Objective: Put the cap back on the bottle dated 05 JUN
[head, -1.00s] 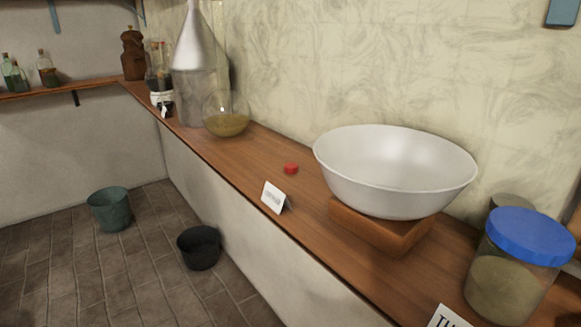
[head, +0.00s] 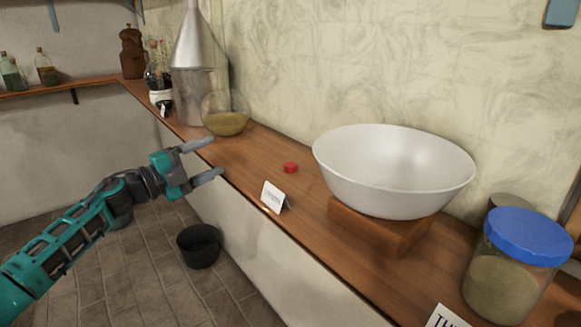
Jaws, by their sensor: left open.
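A small red cap (head: 290,168) lies on the wooden counter (head: 250,165), between a white card and the wall. My left gripper (head: 208,160) is open and empty at the counter's front edge, left of the cap and apart from it. Several small bottles (head: 160,75) stand in a group at the far end of the counter, and a few more bottles (head: 46,68) stand on the left shelf. No date can be read on any of them, so I cannot tell which is dated 05 JUN. My right gripper is not in view.
A white bowl (head: 393,165) sits on a wooden block (head: 370,225) right of the cap. A folded card (head: 274,197) stands near the front edge. A round flask (head: 226,120), a metal cone-topped vessel (head: 190,80) and a blue-lidded jar (head: 515,265) also stand there. A dark bucket (head: 199,247) is on the floor.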

